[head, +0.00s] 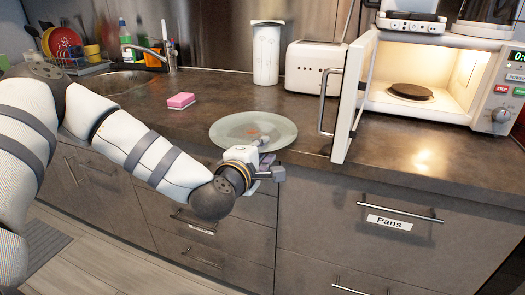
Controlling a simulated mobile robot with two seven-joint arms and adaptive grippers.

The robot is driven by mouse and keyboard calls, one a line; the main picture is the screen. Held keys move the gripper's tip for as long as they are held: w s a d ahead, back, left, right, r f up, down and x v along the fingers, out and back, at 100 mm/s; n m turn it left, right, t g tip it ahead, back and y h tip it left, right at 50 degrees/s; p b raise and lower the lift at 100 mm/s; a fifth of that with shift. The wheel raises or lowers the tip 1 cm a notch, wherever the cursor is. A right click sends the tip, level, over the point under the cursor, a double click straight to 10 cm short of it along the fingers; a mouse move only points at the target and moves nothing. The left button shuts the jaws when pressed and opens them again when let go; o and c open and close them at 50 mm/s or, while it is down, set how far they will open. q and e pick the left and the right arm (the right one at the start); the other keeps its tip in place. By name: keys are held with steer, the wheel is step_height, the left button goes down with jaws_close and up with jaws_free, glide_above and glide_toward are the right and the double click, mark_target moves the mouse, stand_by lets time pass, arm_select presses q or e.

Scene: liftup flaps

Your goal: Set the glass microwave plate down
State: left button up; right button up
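The glass microwave plate (235,127) is a round, see-through disc near the front edge of the counter, left of the microwave. It looks level and low over the counter; I cannot tell whether it rests on it. My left gripper (265,158) is at the plate's near rim and overlaps it in the head view. Its fingers are small and partly hidden, so I cannot tell whether they are shut on the rim. The microwave (432,103) stands open and lit, with a dark round piece (410,91) on its floor. My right gripper is not in view.
The open microwave door (352,100) juts out over the counter right of the plate. A white toaster (313,70) and white canister (267,52) stand behind. A pink sponge (181,100) lies left, near the sink (112,82). The counter (205,88) around the plate is mostly clear.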

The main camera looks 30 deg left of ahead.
arm_select(q)
steer(key=shift+s+r, duration=0.1)
steer(key=shift+r, duration=0.2)
steer(key=p+v, duration=0.5)
steer(key=v, duration=0.7)
steer(key=s+d+f+m+g+h, duration=0.35)
steer(key=s+d+f+m, duration=0.2)
steer(key=f, duration=0.45)
steer(key=s+d+f+m+g+h, duration=0.2)
steer(key=s+d+f+m+g, duration=0.25)
steer(key=s+f+m, duration=0.35)
arm_select(e)
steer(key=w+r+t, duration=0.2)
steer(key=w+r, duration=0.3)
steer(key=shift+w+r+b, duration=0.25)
steer(key=shift+b, duration=0.1)
arm_select(q)
steer(key=s+a+f+m+g+y, duration=0.1)
steer(key=s+f+m+g, duration=0.3)
steer(key=s, duration=0.5)
steer(key=s+a+f+m+g, duration=0.2)
steer(key=s+f+m+g, duration=0.2)
steer(key=s, duration=0.5)
steer(key=shift+s+f+g+y, duration=0.35)
steer(key=shift+s+f+g, duration=0.05)
steer(key=shift+f, duration=0.25)
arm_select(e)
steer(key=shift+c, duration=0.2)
